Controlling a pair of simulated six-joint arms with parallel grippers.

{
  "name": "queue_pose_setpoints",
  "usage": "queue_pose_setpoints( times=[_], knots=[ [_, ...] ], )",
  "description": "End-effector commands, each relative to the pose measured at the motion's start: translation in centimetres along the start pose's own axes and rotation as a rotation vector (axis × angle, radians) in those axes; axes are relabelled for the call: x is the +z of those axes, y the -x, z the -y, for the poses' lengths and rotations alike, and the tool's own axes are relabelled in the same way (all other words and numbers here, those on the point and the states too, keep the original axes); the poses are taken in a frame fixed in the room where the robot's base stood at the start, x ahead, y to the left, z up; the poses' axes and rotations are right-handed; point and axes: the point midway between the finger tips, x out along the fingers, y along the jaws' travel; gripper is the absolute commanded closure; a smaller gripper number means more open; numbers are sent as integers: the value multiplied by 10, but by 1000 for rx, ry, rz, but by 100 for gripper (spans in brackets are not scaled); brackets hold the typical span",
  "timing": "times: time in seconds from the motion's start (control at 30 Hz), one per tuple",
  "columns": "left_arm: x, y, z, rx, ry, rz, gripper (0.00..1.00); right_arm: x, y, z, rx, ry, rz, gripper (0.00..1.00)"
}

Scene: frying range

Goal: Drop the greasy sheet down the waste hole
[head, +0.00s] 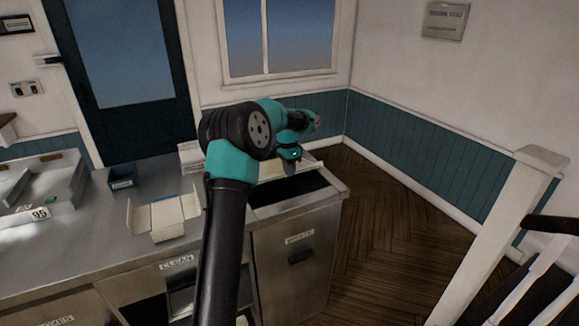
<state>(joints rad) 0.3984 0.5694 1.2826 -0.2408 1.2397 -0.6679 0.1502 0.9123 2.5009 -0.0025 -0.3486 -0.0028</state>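The waste hole (290,189) is a dark rectangular opening in the steel counter top, above a cabinet front marked WASTE. My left arm reaches across the counter, and my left gripper (290,167) points down over the back part of the hole. The fingertips are small and dark here, and I cannot tell whether they are open or shut. A pale strip (268,172) shows behind the fingers at the back of the hole; I cannot tell whether it is the greasy sheet or a rim. My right gripper is not in view.
An open pale carton (163,215) stands on the counter left of my arm. Another pale box (190,155) is partly hidden behind the arm. A small dark bin (122,177) and a steel tray (45,190) are further left. Wooden floor lies right of the counter.

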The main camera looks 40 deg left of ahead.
Motion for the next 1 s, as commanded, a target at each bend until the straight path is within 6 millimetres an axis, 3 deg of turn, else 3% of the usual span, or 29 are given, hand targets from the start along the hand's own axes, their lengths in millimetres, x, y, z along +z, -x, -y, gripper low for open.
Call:
queue_pose_setpoints(
  times=[0.2,0.53,0.83,1.0],
  knots=[
    [0,0,0,0,0,0,100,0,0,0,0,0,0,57],
    [0,0,0,0,0,-1,67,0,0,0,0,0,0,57],
    [0,2,0,-1,0,-1,66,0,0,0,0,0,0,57],
    [0,14,1,-2,1,-3,66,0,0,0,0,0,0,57]
  ],
)
